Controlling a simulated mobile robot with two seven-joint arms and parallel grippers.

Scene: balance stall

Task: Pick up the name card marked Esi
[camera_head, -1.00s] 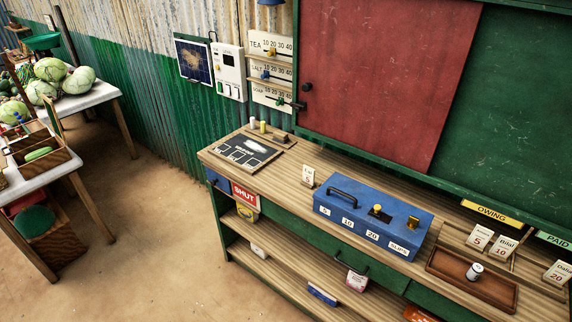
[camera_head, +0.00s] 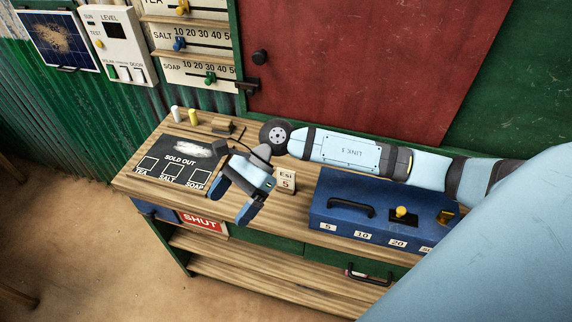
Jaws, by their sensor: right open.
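The name card marked Esi (camera_head: 286,181) is a small cream card with "Esi" and a 5 on it. It stands upright on the wooden counter, between the blackboard and the blue cash box. My right gripper (camera_head: 229,206) is open, with its two blue fingers pointing down and to the left. It is just left of the card in the picture, with nothing between its fingers. The card's left edge is close to the gripper body; I cannot tell whether they touch. My left gripper is not in view.
The blue box (camera_head: 330,222) with a black handle stands right of the card. The "SOLD OUT" blackboard (camera_head: 172,173) lies to the left, with chalks and an eraser behind it. The red sliding panel (camera_head: 360,70) rises behind the counter (camera_head: 135,178). A red SHUT sign (camera_head: 203,223) hangs at the front.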

